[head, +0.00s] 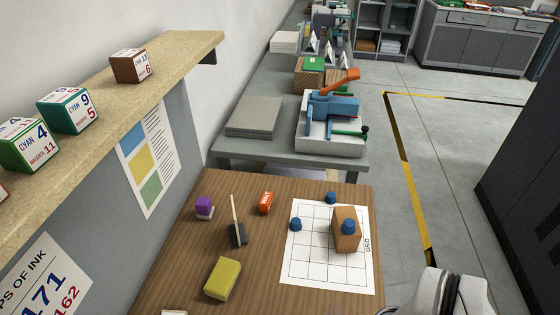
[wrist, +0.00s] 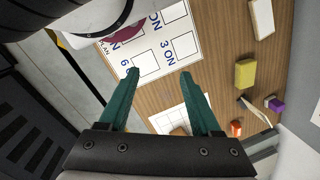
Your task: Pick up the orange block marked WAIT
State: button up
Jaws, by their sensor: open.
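The orange block marked WAIT (head: 265,203) lies on the brown wooden table, near its far edge, left of the white grid sheet (head: 300,270). It shows small in the wrist view (wrist: 236,128), to the right of my gripper and farther off. My gripper (wrist: 158,75) is open, with two green fingers spread apart and nothing between them. It is above the table and well apart from the block. My gripper's fingers do not show in the head view.
Near the block are a purple block (head: 204,207), a dark brush-like tool (head: 238,234) and a yellow sponge-like block (head: 222,279). A brown block with a blue top (head: 345,231) and blue pieces (head: 295,224) are on or by the grid. A shelf (head: 95,85) overhangs at left.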

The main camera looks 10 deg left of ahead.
jog(key=shift+o, duration=1)
